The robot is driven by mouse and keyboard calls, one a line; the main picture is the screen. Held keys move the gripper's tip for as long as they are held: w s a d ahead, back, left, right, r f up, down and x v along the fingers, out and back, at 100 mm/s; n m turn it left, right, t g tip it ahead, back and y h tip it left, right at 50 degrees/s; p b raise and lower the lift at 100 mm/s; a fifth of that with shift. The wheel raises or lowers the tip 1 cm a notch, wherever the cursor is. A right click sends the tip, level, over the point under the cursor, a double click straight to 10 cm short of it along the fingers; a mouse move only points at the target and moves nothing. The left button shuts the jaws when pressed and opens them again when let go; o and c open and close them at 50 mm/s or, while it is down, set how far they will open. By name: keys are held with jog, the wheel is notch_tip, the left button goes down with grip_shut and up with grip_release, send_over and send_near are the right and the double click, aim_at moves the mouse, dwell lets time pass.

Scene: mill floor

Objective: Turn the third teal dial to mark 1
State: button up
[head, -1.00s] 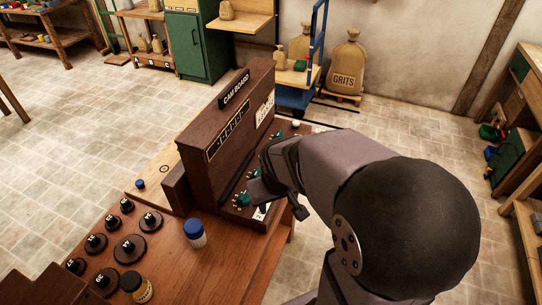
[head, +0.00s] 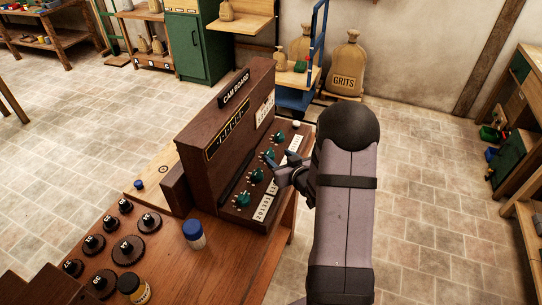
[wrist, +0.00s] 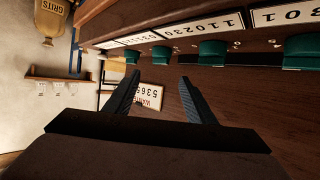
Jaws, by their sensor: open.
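Several teal dials stand in a row on the dark wooden cam board (head: 225,140): the nearest (head: 242,199), the second (head: 256,176), the third from the near end (head: 269,155) and the farthest (head: 280,138). My gripper (head: 272,168) is beside the row at its right, close to the second and third, open and empty. In the wrist view the fingers (wrist: 157,82) are spread, with a teal dial (wrist: 161,56) just beyond the gap between the tips, apart from them. Another dial (wrist: 212,53) is to its right. The pointer readings are too small to tell.
White number cards (head: 263,208) run along the dials' right side. A blue-capped jar (head: 194,235), an amber jar (head: 134,288) and several dark round weights (head: 128,250) stand on the bench at lower left. The floor right of the bench is clear.

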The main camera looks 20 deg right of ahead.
aim_at(270, 154)
notch_tip(270, 154, down, 2)
jog(key=shift+f, duration=0.1)
jog(key=shift+w, duration=0.1)
jog(key=shift+p+x, duration=1.25)
jog(key=shift+x, duration=2.25)
jog(key=c, duration=1)
